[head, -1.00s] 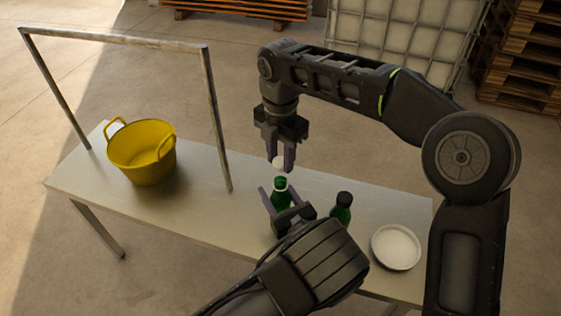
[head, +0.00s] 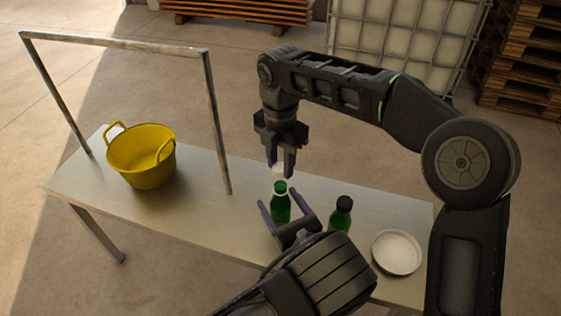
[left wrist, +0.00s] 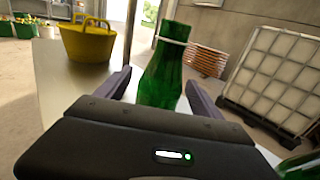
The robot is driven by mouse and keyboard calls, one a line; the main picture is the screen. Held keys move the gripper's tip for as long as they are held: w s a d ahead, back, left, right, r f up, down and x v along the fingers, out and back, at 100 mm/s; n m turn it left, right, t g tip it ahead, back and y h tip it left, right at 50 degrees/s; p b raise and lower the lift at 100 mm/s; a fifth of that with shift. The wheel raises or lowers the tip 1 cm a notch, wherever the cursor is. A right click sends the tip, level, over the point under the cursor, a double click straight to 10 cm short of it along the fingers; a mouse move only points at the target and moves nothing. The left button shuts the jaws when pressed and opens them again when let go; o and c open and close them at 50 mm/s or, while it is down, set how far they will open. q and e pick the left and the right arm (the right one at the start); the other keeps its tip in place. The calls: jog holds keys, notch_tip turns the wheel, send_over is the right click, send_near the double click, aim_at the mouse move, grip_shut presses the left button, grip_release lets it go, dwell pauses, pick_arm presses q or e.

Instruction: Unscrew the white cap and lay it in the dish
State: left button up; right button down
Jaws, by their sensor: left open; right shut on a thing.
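An open green bottle (head: 280,207) with a white ring at its neck stands upright on the table. My right gripper (head: 280,168) points down above it, shut on the white cap (head: 279,170), which is mostly hidden between the fingers and apart from the bottle mouth. My left gripper (head: 286,203) is open, with its fingers spread on either side of the bottle. In the left wrist view the bottle (left wrist: 164,75) stands between the two fingers with gaps. The white dish (head: 397,252) is empty at the table's right end.
A second green bottle (head: 341,213) with a black cap stands just right of my left gripper. A yellow bucket (head: 142,157) stands on the table's left part, near a metal frame (head: 217,120). The table (head: 205,205) between bucket and bottle is clear.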

pick_arm(q)
jog(key=v, duration=0.9)
jog(key=shift+s+b, duration=0.25)
jog(key=shift+b, duration=0.2)
pick_arm(e)
jog(key=shift+f, duration=0.5)
pick_arm(q)
jog(key=shift+d, duration=0.1)
